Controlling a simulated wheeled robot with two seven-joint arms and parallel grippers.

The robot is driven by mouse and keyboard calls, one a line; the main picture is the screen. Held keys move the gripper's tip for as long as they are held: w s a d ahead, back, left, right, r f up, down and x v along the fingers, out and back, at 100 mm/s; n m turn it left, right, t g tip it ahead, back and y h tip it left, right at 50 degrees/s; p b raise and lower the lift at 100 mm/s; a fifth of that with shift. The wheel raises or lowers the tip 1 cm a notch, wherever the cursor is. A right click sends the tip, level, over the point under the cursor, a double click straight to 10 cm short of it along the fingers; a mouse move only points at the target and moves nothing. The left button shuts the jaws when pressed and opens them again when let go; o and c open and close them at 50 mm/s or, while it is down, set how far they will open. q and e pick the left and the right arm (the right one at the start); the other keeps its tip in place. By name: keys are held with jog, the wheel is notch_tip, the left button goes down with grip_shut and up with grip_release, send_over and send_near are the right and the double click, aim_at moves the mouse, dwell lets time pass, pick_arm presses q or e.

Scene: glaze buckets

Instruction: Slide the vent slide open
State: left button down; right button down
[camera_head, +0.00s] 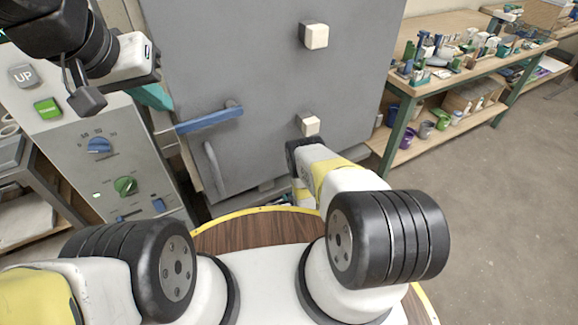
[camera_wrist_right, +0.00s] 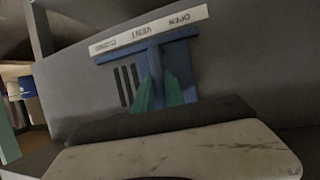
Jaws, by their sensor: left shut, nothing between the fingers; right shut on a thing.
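In the right wrist view, the vent slide is a blue piece (camera_wrist_right: 178,62) with a raised upright tab, on a grey wall. A white label (camera_wrist_right: 150,30) above it appears upside down, with OPEN at the right and CLOSED at the left. Dark vent slots (camera_wrist_right: 127,86) show left of the tab. My right gripper (camera_wrist_right: 158,92) has its green fingers shut on the slide's tab, near the middle of the label's width. In the head view the slide and right fingers are hidden. My left gripper (camera_head: 152,97) is shut and empty at upper left, its teal fingers partly hidden by the wrist.
A large grey door (camera_head: 265,75) with a blue lever handle (camera_head: 210,118) stands ahead. A control panel (camera_head: 75,145) with buttons and dials is at left. A wooden bench (camera_head: 440,85) with small items stands at right; floor (camera_head: 500,200) there is clear.

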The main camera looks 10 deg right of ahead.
jog(key=c, duration=1.7)
grip_release()
jog(key=shift+s, duration=0.15)
jog(key=v, duration=0.7)
jog(key=shift+s, duration=0.25)
jog(key=shift+r, duration=0.1)
